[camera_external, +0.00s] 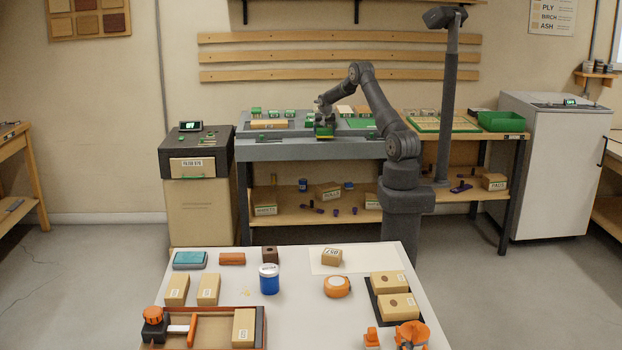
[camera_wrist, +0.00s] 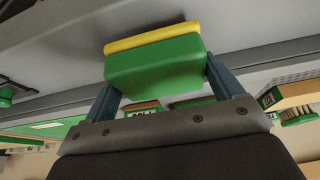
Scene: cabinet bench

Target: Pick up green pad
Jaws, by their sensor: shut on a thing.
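The green pad (camera_wrist: 155,72) is a green block with a yellow layer along one side. In the wrist view it sits between the two blue-grey fingers of my gripper (camera_wrist: 160,80), which are shut on its two ends. In the external view my gripper (camera_external: 324,120) is at the front part of the grey bench, with a small green and yellow piece (camera_external: 324,131) at its tip. I cannot tell from the external view whether the pad touches the bench or is lifted above it.
The grey bench (camera_external: 290,150) carries several green and wooden blocks behind my gripper. A green bin (camera_external: 500,121) stands on the wooden bench to the right. A brown cabinet (camera_external: 200,200) stands at the left. The white table (camera_external: 300,290) in front holds boxes and a blue can (camera_external: 269,281).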

